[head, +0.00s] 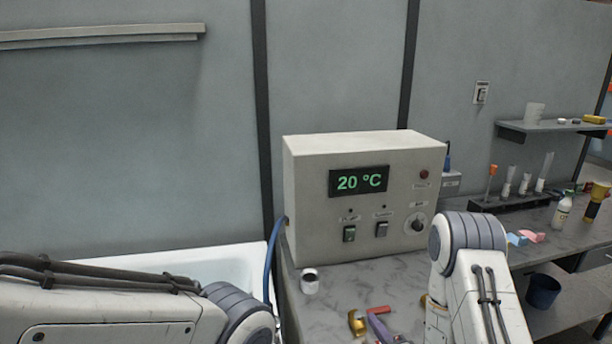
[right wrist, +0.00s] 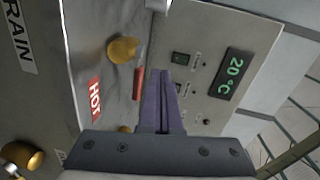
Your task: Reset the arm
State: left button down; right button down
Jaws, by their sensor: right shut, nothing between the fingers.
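My right arm comes in at the lower right of the head view. Its gripper (head: 378,324) shows partly at the bottom edge, with purple fingers above the counter in front of the control box. In the right wrist view the purple fingers (right wrist: 160,88) are together, with nothing between them. A red bar (right wrist: 138,84) and a brass knob (right wrist: 122,50) lie beyond and beside the fingertips; I cannot tell whether anything touches. My left arm crosses the lower left of the head view, and its gripper is out of the picture.
The control box (head: 360,155) reads 20 °C and stands on the grey counter (head: 335,305). A white cup (head: 309,281) stands before it. A white bathtub (head: 225,268) and blue hose (head: 270,262) are at left. A red HOT label (right wrist: 95,100) is near the knobs. Bottles and racks stand at right.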

jog(key=shift+a+r+n+g, duration=0.15)
jog(key=shift+a+n+g, duration=0.15)
jog(key=shift+w+a+n, duration=0.15)
jog(key=shift+a+n, duration=0.25)
jog(key=a+n+g, duration=0.1)
jog(key=n, duration=0.1)
jog(key=a+n+g, duration=0.1)
jog(key=a+n, duration=0.1)
jog(key=a+n+g, duration=0.2)
jog(key=shift+a+r, duration=0.25)
jog(key=shift+r, duration=0.05)
jog(key=s+a+r+n+g+h, duration=0.1)
jog(key=s+r+n+g, duration=0.2)
jog(key=s, duration=0.6)
jog(key=s+a+r+n+g+h, duration=0.1)
jog(key=s+r+n+g, duration=0.3)
jog(key=s, duration=0.6)
jog(key=s+a+r+n+g+h, duration=0.1)
jog(key=s+r+n+g, duration=0.3)
jog(key=s, duration=0.5)
jog(key=a+n, duration=0.1)
jog(key=n, duration=0.1)
jog(key=shift+s+a+n, duration=0.15)
jog(key=shift+n, duration=0.25)
